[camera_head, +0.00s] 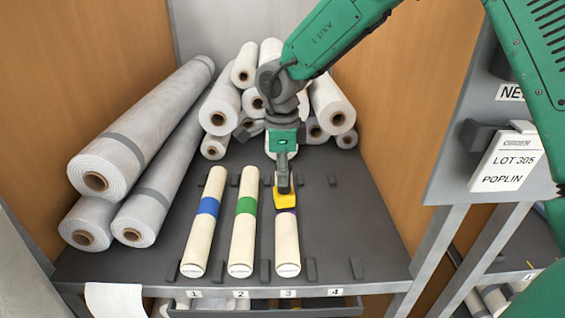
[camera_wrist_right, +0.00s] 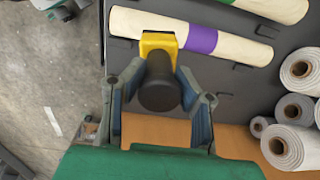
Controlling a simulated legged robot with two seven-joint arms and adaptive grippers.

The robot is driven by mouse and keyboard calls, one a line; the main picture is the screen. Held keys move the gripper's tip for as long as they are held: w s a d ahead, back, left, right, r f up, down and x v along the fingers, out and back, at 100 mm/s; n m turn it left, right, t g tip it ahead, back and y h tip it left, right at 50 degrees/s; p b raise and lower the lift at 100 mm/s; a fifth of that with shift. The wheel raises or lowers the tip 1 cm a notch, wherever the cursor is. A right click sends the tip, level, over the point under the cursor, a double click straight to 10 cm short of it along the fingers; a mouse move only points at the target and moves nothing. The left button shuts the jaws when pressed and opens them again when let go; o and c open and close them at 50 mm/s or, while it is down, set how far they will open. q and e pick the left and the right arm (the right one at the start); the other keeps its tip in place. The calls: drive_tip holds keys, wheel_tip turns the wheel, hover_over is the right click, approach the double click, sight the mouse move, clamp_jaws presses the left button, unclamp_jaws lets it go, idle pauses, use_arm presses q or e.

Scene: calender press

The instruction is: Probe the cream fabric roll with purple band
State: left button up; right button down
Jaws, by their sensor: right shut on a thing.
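The cream fabric roll with purple band (camera_head: 288,245) lies in place 3 on the dark shelf. It also shows in the wrist view (camera_wrist_right: 243,48), where its purple band is clear; in the head view the band is mostly covered. My right gripper (camera_head: 283,162) is above the roll, shut on a dark-handled probe with a yellow head (camera_head: 285,199). In the wrist view the handle sits between the fingers of the gripper (camera_wrist_right: 160,82). The yellow head overlaps the roll beside the purple band; I cannot tell whether they touch. My left gripper is not in view.
Cream rolls with a green band (camera_head: 242,240) and a blue band (camera_head: 200,240) lie to the left, in places 2 and 1. Place 4 is empty. Large grey-white rolls (camera_head: 150,120) lean on the left, and several are stacked behind. Wooden walls (camera_head: 400,130) flank the shelf.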

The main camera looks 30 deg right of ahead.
sight(288, 192)
drive_tip(key=shift+f, duration=0.2)
drive_tip(key=shift+d+f+b, duration=0.1)
drive_tip(key=shift+f+b, duration=0.2)
drive_tip(key=shift+b, duration=0.1)
drive_tip(key=f+b, duration=0.2)
drive_tip(key=d+f+b, duration=0.1)
drive_tip(key=f+b, duration=0.1)
drive_tip(key=f, duration=0.1)
drive_tip(key=shift+s+d+f, duration=0.1)
drive_tip(key=shift+d+f, duration=0.05)
drive_tip(key=shift+d, duration=0.05)
drive_tip(key=shift+a+f+b, duration=0.2)
drive_tip(key=shift+f+b, duration=0.35)
drive_tip(key=shift+b, duration=0.15)
drive_tip(key=shift+a+f, duration=0.1)
drive_tip(key=shift+a, duration=0.3)
drive_tip(key=shift+s+d+f, duration=0.1)
drive_tip(key=shift+d, duration=0.35)
drive_tip(key=shift+a+f+b, duration=0.2)
drive_tip(key=shift+a+b, duration=0.1)
drive_tip(key=shift+a, duration=0.05)
drive_tip(key=shift+d+f, duration=0.25)
drive_tip(key=shift+f, duration=0.05)
drive_tip(key=shift+a, duration=0.15)
